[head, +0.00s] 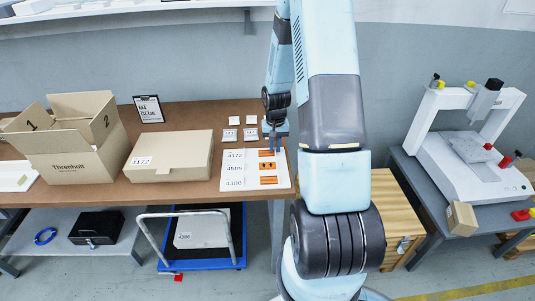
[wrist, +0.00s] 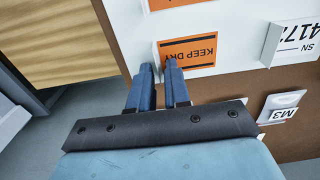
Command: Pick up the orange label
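Several orange labels lie on a white sheet (head: 236,183) at the right end of the brown table. The top orange label (head: 266,153) is nearest my gripper (head: 275,143) in the head view. In the wrist view an orange label (wrist: 190,51) reads "KEEP DRY" and lies just beyond the fingertips, with part of a second orange label (wrist: 172,3) at the top edge. My gripper (wrist: 161,68) has two blue fingers with a narrow gap between them. A white edge shows between the tips; I cannot tell whether they touch it.
The sheet also bears the numbers 4172, 4509 and 4386. Small white packets (head: 230,135) lie behind it. A closed carton (head: 170,155) and an open box (head: 70,150) stand to the left. A wooden crate (head: 395,215) is at the right.

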